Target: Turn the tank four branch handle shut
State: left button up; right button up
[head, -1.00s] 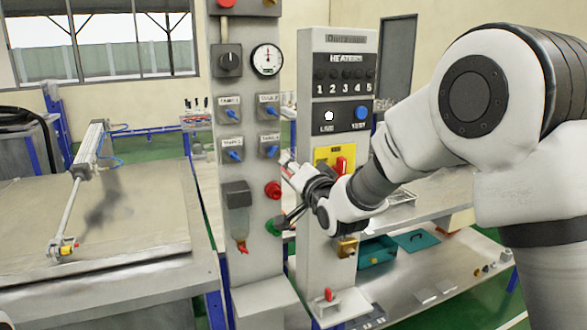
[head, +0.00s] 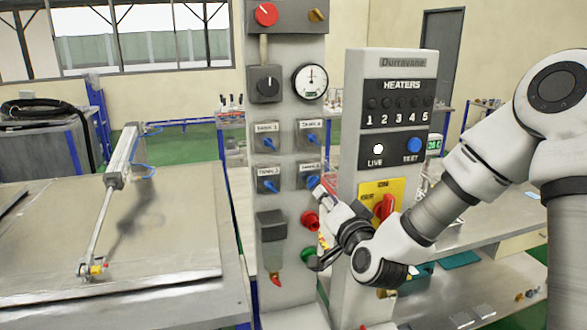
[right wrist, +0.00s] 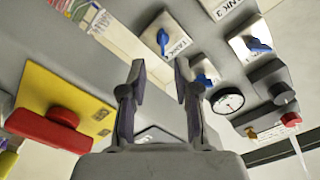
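The lower right of the blue branch handles (head: 312,182) on the grey post seems to be the tank four one; its label is hard to read. It sits on a pale plate, and its lower part is close to my gripper in the head view. In the right wrist view this blue handle (right wrist: 162,40) shows beyond and between my fingertips, apart from them. My right gripper (head: 322,200) is just below and right of it. In the right wrist view the gripper (right wrist: 159,68) has its two fingers spread with nothing between them. My left gripper is not in view.
Other blue handles (head: 268,143) are close by on the post. A gauge (head: 310,81) and dark knob (head: 265,84) are above. A red button (head: 309,220) and green button (head: 307,256) are below. The heater cabinet (head: 388,150), with its red switch (head: 384,207), stands close on the right.

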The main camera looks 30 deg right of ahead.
aim_at(315, 183)
jog(key=p+x, duration=0.2)
jog(key=x, duration=0.5)
jog(key=shift+w+p, duration=0.35)
jog(key=shift+w, duration=0.05)
jog(key=shift+s+r, duration=0.15)
jog(key=shift+s, duration=0.1)
jog(key=shift+a, duration=0.15)
jog(key=shift+c, duration=0.7)
grip_shut()
